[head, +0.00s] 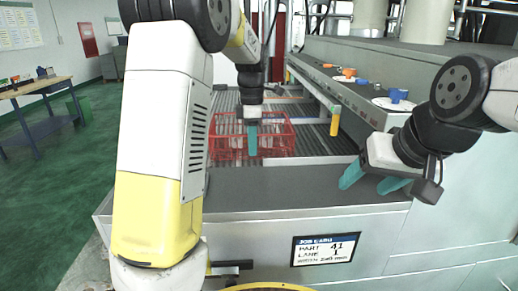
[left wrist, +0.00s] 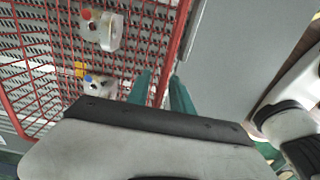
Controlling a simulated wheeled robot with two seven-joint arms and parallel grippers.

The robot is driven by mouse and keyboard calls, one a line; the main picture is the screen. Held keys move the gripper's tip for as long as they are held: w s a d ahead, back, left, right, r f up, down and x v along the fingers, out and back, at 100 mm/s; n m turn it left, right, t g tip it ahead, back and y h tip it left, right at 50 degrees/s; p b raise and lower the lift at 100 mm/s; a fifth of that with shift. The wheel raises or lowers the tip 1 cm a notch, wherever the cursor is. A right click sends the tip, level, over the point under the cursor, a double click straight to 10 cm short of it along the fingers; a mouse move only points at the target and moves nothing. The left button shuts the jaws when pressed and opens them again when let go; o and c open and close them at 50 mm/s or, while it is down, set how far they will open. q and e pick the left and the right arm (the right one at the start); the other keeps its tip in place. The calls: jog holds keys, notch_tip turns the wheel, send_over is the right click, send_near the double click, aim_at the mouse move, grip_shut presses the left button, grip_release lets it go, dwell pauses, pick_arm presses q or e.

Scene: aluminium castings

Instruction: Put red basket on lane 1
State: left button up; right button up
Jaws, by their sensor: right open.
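The red wire basket (head: 222,146) sits on the slatted roller surface behind the grey front ledge. My left gripper (head: 252,140) points down at the basket. In the left wrist view its two teal fingers (left wrist: 162,82) lie on either side of the basket's red rim (left wrist: 176,48); whether they press on it is unclear. Pale castings (left wrist: 102,30) with coloured marks lie inside the basket. My right gripper (head: 371,184) is open and empty above the ledge at the right. The job card (head: 325,249) on the front panel reads part 41, lane 1.
The grey ledge (head: 300,185) is bare in front of the basket. A rail (head: 315,90) and a side counter with orange and blue knobs (head: 398,96) bound the right side. A workbench (head: 35,88) stands at far left on green floor.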

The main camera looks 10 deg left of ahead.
pick_arm(q)
notch_tip(320, 180, up, 9)
jog(key=shift+r, duration=0.2)
jog(key=shift+s+r, duration=0.1)
jog(key=shift+r, duration=0.1)
jog(key=s+f+m+t, duration=0.1)
jog(key=s+m+t, duration=0.1)
jog(key=s+m, duration=0.5)
jog(key=s+a+f+m+t+h, duration=0.1)
jog(key=s+m+t, duration=0.1)
jog(key=s+m, duration=0.5)
jog(key=s+a+f+m+t+h, duration=0.1)
jog(key=s+f+m+t, duration=0.1)
jog(key=s+m, duration=0.4)
jog(key=s, duration=0.5)
jog(key=shift+a+m, duration=0.25)
jog(key=shift+m, duration=0.15)
jog(key=shift+a, duration=0.15)
